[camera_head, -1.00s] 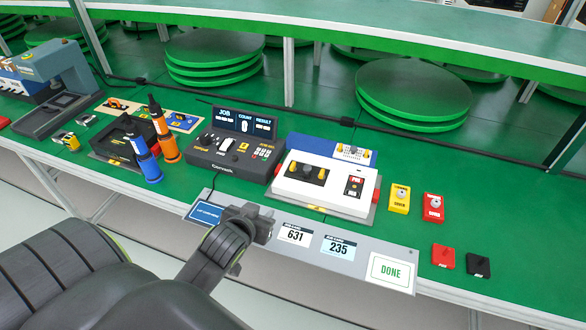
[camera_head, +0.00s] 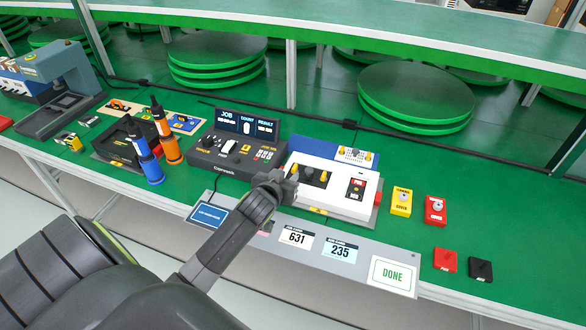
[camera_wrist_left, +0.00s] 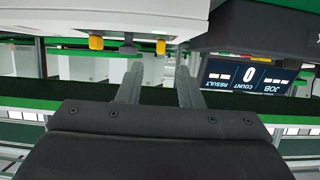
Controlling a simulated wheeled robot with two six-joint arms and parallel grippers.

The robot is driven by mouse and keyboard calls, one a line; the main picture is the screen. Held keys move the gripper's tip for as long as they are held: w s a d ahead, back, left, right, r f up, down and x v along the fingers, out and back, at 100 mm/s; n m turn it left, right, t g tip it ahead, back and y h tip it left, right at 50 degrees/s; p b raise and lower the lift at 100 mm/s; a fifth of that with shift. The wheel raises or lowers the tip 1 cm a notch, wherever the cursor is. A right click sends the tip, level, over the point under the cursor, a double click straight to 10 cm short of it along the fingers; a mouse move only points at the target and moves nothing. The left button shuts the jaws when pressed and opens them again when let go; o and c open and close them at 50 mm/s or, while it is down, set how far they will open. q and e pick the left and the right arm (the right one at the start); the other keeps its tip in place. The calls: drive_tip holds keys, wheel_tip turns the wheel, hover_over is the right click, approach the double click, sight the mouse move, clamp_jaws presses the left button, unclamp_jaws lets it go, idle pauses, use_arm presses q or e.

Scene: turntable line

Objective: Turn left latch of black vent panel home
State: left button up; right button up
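The black vent panel (camera_head: 313,175) sits on top of the white unit (camera_head: 335,201) in the head view. Its right yellow latch (camera_head: 323,177) shows; the left latch is mostly covered by my gripper there. In the inverted left wrist view, two yellow latches stick out from the white unit; the one on the picture's right (camera_wrist_left: 160,46) lies near the line of the gap between my fingers. My left gripper (camera_head: 290,178) is at the left end of the panel. Its fingers (camera_wrist_left: 158,75) are apart with nothing visible between them. Contact with the latch cannot be told. My right gripper is out of view.
The dark console (camera_head: 238,152) with its display stands close at left of the white unit. Blue (camera_head: 148,160) and orange (camera_head: 166,140) tools stand further left. Yellow (camera_head: 401,201) and red (camera_head: 435,208) blocks sit at right.

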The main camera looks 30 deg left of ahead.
sight(294, 168)
use_arm(q)
drive_tip(key=shift+x, duration=3.2)
drive_tip(key=shift+c, duration=0.4)
clamp_jaws()
